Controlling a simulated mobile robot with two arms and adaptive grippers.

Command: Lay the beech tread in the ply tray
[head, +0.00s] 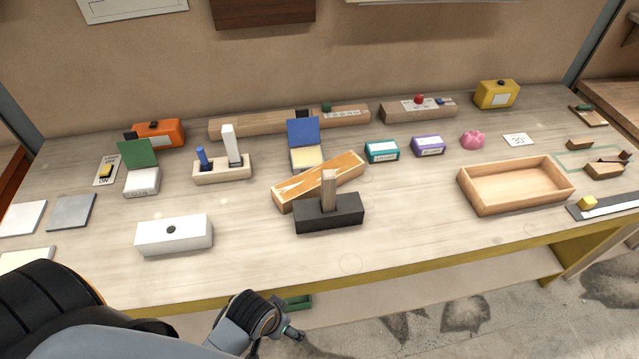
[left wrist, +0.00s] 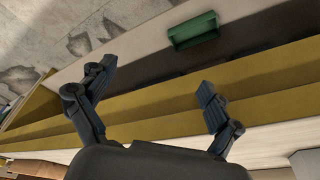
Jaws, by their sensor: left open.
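The ply tray (head: 482,203) is a shallow, empty wooden box on the right part of the bench. A light wooden piece (head: 328,188) stands upright in a dark block (head: 328,213) near the middle; it may be the beech tread, but I cannot tell for sure. Behind it a brown wooden bar with pale streaks (head: 345,170) lies at a slant. My left gripper (head: 288,330) is low at the bench's front edge, away from these things. In the left wrist view its fingers (left wrist: 157,78) are spread and empty. My right gripper is not in view.
A white box (head: 174,236) stands front left. Behind are a pegged wooden holder (head: 222,172), blue and green upright cards, small boxes and long wooden bars. A green bin (left wrist: 192,32) is below the yellow front edge (head: 400,264). Bare bench lies between the dark block and the tray.

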